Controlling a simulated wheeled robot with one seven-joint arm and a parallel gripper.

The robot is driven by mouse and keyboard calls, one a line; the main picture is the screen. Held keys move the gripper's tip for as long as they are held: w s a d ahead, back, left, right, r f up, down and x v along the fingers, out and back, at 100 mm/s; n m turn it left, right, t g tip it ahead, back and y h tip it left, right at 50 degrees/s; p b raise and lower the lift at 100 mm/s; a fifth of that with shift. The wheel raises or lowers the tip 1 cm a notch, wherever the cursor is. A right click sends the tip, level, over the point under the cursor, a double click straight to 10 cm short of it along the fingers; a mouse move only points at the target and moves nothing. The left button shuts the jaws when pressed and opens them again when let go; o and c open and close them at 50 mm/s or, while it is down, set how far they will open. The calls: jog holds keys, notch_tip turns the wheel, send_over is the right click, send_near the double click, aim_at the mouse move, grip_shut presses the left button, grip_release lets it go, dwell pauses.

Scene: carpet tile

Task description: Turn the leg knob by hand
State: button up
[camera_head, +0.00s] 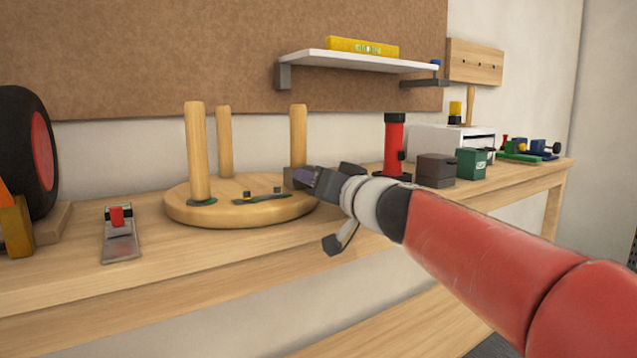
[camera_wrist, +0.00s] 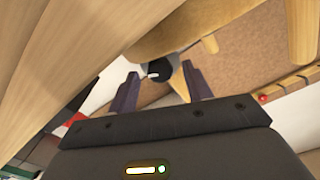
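A round wooden stool seat (camera_head: 240,212) lies on the bench with several legs standing up from it, including the right leg (camera_head: 298,130). Two small dark knobs show on a green plate (camera_head: 262,198) at its front. My gripper (camera_head: 300,180) is at the seat's right side, hiding the foot of the right leg. In the wrist view the seat (camera_wrist: 190,25) is above my gripper (camera_wrist: 160,70). Its fingers are apart, with a round black knob (camera_wrist: 158,72) bearing a white mark in line between their tips. I cannot tell whether they touch it.
A flat metal tool with a red part (camera_head: 120,235) lies left of the seat, near a black wheel (camera_head: 25,150). A red cylinder (camera_head: 393,145), dark and green boxes (camera_head: 472,164) stand right of my gripper. A white shelf (camera_head: 355,62) hangs above.

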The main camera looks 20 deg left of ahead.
jog(key=b+v, duration=0.2)
jog(key=v, duration=0.5)
jog(key=shift+s+d, duration=0.25)
jog(key=shift+d, duration=0.05)
jog(key=w+d+f+m+t+h+p, duration=0.2)
jog(key=w+d+f+h+p, duration=0.1)
jog(key=d+f+h+p, duration=0.35)
jog(key=s+a+r+n+y+p, duration=0.4)
jog(key=a+r+n+y+p, duration=0.15)
jog(key=a, duration=0.25)
jog(key=shift+n+h, duration=0.25)
jog(key=shift+h, duration=0.05)
jog(key=x, duration=0.5)
jog(key=b+x, duration=0.1)
jog(key=x, duration=0.2)
jog(key=shift+d+r, duration=0.15)
jog(key=shift+r, duration=0.15)
